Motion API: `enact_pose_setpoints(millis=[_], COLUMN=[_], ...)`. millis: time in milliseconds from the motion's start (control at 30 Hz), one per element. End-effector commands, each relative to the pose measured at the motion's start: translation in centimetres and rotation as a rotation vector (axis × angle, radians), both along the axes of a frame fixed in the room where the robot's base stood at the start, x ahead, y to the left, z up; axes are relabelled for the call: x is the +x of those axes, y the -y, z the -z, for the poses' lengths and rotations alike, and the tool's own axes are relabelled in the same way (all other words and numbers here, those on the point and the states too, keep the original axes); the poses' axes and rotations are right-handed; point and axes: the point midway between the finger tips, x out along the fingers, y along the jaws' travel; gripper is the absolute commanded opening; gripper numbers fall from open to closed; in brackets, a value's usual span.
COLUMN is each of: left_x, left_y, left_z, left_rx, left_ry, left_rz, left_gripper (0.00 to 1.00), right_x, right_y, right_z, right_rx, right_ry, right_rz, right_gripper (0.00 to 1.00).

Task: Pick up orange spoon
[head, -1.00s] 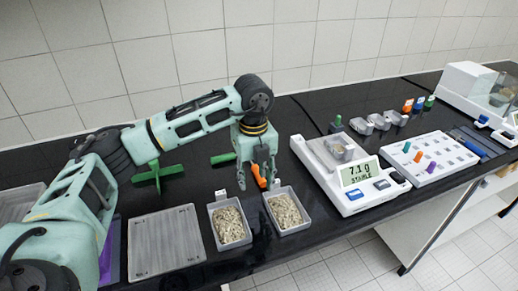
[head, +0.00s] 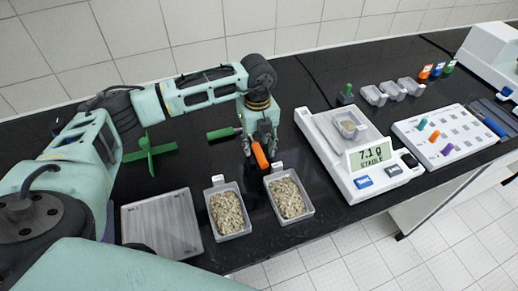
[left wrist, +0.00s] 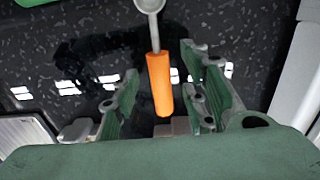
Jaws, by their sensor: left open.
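The orange spoon has an orange handle (head: 260,157) that shows at my left gripper (head: 261,148), behind the right tray of grains. In the left wrist view, the orange handle (left wrist: 160,84) lies between the two spread fingers of my left gripper (left wrist: 160,80), with gaps on both sides. The spoon's grey metal bowl (left wrist: 150,5) is at the top edge of that view and partly cut off. My left gripper is open and holds nothing. My right gripper is not in view.
Two grey trays of pale grains (head: 229,212) (head: 290,200) stand just in front. A scale (head: 350,160) reading 7.1 g is to the right, beside a white rack (head: 450,140) with coloured pieces. A green-handled tool (head: 224,133) lies left of the gripper.

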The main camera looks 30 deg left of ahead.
Motion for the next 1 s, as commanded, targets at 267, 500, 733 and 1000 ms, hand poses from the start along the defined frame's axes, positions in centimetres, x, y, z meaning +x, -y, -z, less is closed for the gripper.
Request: enact_pose_setpoints(millis=[267, 500, 733, 1000], left_x=[0.0, 0.0, 0.0, 0.0], left_y=[0.0, 0.0, 0.0, 0.0], left_z=[0.9, 0.8, 0.8, 0.8], left_rx=[0.000, 0.000, 0.000, 0.000], left_ry=[0.000, 0.000, 0.000, 0.000], left_rz=[0.001, 0.001, 0.001, 0.001], left_gripper=[0.41, 0.23, 0.03, 0.00], right_x=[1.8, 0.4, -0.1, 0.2], right_y=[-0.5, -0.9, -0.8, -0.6], right_z=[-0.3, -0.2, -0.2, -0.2], right_rx=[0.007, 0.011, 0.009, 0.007], right_ry=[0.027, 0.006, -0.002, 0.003], right_rz=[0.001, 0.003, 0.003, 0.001], right_gripper=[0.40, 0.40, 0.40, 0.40])
